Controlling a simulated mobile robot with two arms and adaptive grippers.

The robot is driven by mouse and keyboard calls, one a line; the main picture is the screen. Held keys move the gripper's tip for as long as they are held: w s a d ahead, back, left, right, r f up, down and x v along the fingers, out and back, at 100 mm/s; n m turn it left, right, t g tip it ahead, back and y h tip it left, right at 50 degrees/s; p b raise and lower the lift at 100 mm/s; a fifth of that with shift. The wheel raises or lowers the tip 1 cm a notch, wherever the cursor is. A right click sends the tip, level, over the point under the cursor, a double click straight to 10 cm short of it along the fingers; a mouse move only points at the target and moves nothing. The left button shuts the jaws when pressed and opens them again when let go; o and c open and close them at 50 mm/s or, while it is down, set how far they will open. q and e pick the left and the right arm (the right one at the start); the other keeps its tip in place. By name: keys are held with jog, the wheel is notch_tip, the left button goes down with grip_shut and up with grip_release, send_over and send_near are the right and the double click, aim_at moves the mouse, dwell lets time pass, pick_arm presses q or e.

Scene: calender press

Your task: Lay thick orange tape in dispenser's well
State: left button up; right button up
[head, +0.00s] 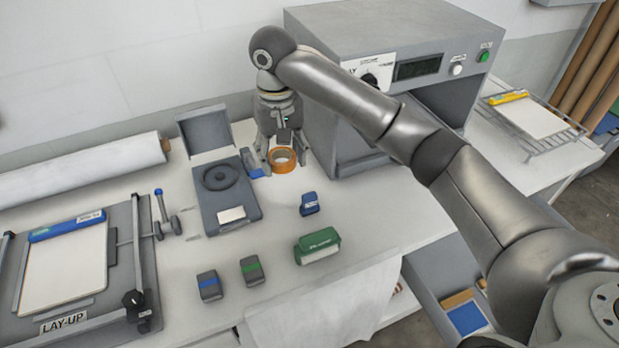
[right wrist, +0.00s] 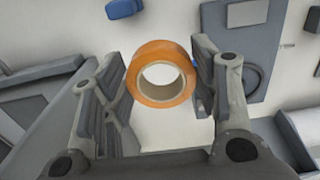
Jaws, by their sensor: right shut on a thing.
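The thick orange tape (head: 284,169) is a ring with a pale core, held between the fingers of my right gripper (head: 283,163). In the right wrist view the tape (right wrist: 160,50) sits between both fingertips, its open hole facing the camera. The tape appears to be over the white bench, right of the dispenser; its exact height is hard to tell. The grey dispenser (head: 239,205) has its lid raised at the back. Its round dark well (head: 219,177) looks empty, with a hub in the middle. The dispenser also shows in the right wrist view (right wrist: 213,30). My left gripper is out of view.
A grey press (head: 335,130) stands close right of my gripper. A white roll (head: 85,167) and lay-up board (head: 146,262) are left.

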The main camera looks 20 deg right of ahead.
jog(key=d+p, duration=0.1)
jog(key=d, duration=0.5)
notch_tip(320, 180, down, 7)
jog(key=shift+w+f+p, duration=0.1)
jog(key=shift+p, duration=0.7)
notch_tip(320, 180, down, 4)
jog(key=shift+r+p, duration=0.15)
jog(key=shift+p, duration=0.25)
jog(key=shift+d+p, duration=0.15)
jog(key=shift+p, duration=0.2)
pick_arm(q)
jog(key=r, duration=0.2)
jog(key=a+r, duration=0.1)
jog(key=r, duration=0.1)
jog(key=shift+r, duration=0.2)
pick_arm(e)
jog(key=shift+f, duration=0.3)
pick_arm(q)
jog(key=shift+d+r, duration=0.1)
pick_arm(e)
jog(key=shift+f, duration=0.15)
jog(key=o, duration=0.7)
